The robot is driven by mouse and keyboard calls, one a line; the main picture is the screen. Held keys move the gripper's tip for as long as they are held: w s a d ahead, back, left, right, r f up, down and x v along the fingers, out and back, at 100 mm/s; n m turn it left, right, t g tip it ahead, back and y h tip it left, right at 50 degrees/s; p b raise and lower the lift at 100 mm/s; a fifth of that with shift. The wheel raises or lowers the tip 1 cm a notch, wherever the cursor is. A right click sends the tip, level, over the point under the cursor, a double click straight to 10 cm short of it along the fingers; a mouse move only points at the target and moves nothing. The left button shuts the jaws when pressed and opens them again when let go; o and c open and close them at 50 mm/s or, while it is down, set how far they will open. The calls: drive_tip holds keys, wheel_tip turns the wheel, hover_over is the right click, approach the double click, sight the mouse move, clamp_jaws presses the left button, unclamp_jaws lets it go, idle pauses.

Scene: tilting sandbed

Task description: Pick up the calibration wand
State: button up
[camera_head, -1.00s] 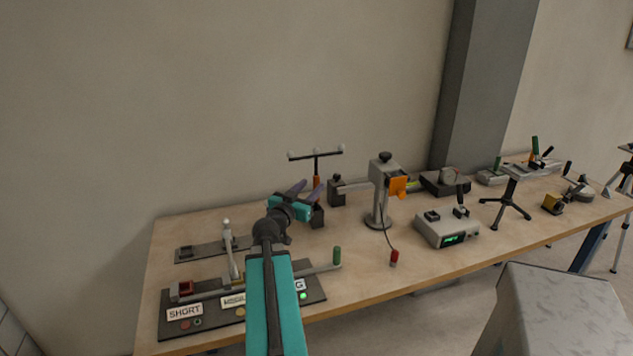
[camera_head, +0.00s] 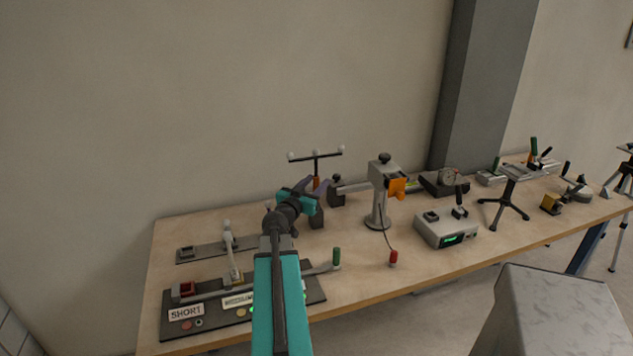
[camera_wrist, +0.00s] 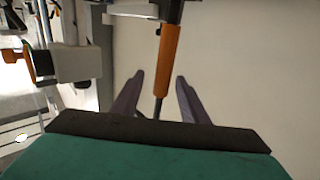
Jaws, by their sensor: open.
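The calibration wand (camera_head: 316,164) stands upright at the back of the bench, a dark T-bar with pale balls and an orange handle. Its lower end is at a dark block (camera_head: 317,218), but the join is partly hidden by my gripper. My gripper (camera_head: 319,186) is open, with its purple fingers at the height of the handle. In the wrist view, the wand's orange handle (camera_wrist: 169,52) and thin dark lower stem show between the two open fingers of my gripper (camera_wrist: 160,76). The fingers appear apart from the handle.
A grey stand with an orange part (camera_head: 381,205) is just right of the wand. A lever panel (camera_head: 205,300) lies below my arm at the left. A grey meter box (camera_head: 447,228) stands farther right. The wall is close behind the bench.

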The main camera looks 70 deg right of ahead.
drive_tip(key=shift+d+p, duration=0.85)
drive_tip(key=shift+d, duration=0.55)
drive_tip(key=shift+s+d+f+p, duration=0.15)
drive_tip(key=shift+d+p, duration=0.3)
drive_tip(key=shift+d, duration=0.6)
clamp_jaws()
